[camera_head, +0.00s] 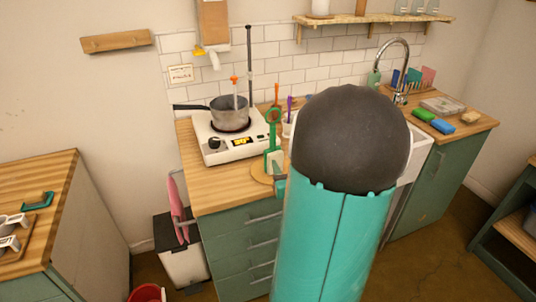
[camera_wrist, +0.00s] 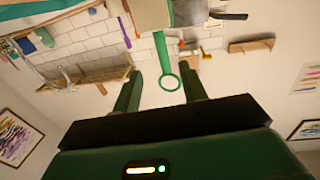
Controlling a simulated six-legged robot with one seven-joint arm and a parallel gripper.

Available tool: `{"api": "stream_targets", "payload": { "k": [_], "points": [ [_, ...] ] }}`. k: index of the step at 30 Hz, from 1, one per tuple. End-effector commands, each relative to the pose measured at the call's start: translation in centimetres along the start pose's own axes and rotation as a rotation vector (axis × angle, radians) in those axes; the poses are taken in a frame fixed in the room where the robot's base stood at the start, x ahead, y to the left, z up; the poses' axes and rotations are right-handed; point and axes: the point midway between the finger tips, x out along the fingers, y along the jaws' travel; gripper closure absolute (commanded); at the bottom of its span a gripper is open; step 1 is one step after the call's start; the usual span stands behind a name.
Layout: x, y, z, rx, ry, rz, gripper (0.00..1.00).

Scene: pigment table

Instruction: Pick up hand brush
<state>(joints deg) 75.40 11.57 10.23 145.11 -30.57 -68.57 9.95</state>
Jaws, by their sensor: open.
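A green handle with a ring at its end, which looks like the hand brush (camera_head: 273,137), stands upright on the counter right of the hot plate. In the wrist view, which is turned upside down, the hand brush (camera_wrist: 161,55) shows with its ring between and beyond my fingers. A wider green and beige part at the top edge is cut off. My gripper (camera_wrist: 160,74) is open, with nothing seen held between its fingers. In the head view my arm hides most of the gripper, so the gap to the brush is hard to judge.
A grey pot (camera_head: 230,110) sits on the white hot plate (camera_head: 216,146), left of the brush. A thin dark pole (camera_head: 249,60) rises behind it. A wall shelf (camera_head: 375,19) with jars is above. Sponges (camera_head: 434,122) lie by the tap (camera_head: 401,75) at right.

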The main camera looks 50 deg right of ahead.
Motion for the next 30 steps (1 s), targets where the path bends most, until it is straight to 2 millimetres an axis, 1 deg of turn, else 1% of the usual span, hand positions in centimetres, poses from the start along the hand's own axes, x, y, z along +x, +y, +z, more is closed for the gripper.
{"api": "stream_targets", "payload": {
  "k": [3, 9, 12, 17, 24, 27, 30],
  "points": [
    [2.3, -0.2, 0.0, 0.002, 0.001, -0.003, 0.58],
    [6.2, -0.3, 0.0, 0.001, 0.000, -0.002, 0.58],
    [7.4, -0.5, 0.0, 0.000, -0.001, -0.003, 0.58],
    [8.6, -0.5, 0.0, 0.000, -0.001, -0.002, 0.58],
    [12.2, -0.4, 0.1, 0.001, -0.002, -0.002, 0.58],
    [13.0, -0.4, 0.1, 0.001, 0.000, -0.002, 0.58],
    [13.2, -0.5, 0.1, 0.000, -0.001, -0.001, 0.58]
  ]
}}
